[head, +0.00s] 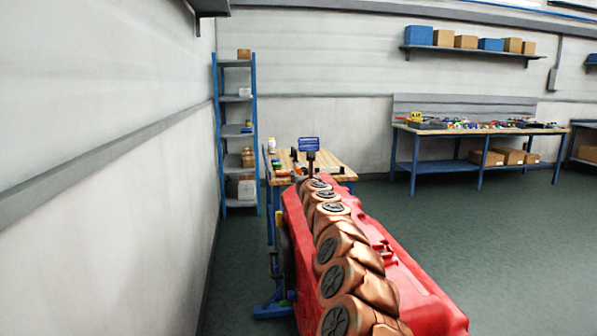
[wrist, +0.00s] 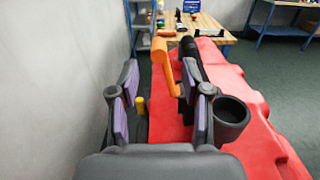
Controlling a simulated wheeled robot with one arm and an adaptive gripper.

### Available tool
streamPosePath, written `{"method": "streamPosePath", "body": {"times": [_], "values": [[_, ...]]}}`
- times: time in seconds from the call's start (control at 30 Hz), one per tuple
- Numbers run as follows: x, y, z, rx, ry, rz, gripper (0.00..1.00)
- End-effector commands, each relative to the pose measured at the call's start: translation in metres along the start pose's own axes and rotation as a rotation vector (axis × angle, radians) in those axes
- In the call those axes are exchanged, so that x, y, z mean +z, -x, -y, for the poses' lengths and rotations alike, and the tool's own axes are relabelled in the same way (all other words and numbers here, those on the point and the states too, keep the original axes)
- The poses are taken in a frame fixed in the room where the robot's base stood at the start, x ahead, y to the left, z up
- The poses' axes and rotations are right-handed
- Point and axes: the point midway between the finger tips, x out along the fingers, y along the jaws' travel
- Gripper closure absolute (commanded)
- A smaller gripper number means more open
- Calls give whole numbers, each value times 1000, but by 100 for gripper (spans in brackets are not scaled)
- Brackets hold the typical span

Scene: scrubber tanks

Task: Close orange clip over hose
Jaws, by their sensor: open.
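The orange clip (wrist: 162,62) stands raised above the red tank (wrist: 262,120) in the wrist view, its thicker end at the top. The black hose (wrist: 189,58) is just to its right; I cannot tell whether they touch. My gripper (wrist: 160,85) is open, with purple pads on both fingers. The clip shows ahead between the fingers, and nothing is held. The clip's lower end is partly hidden by the right finger. In the head view my copper-coloured arm runs along the red tank (head: 420,300) and hides most of the clip area.
A round black opening (wrist: 232,112) sits on the tank right of my fingers. A yellow knob (wrist: 140,105) is low between them. A wooden-topped table (head: 340,172) stands beyond the tank. A wall (head: 110,170) is close on the left; open floor (head: 520,230) lies to the right.

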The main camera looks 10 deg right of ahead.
Motion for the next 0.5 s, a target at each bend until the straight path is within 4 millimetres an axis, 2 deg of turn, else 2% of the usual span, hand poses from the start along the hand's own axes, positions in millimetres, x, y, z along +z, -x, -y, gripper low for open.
{"method": "streamPosePath", "body": {"times": [0.5], "values": [[0, -29, 1, -1, 6, -3, 52]]}}
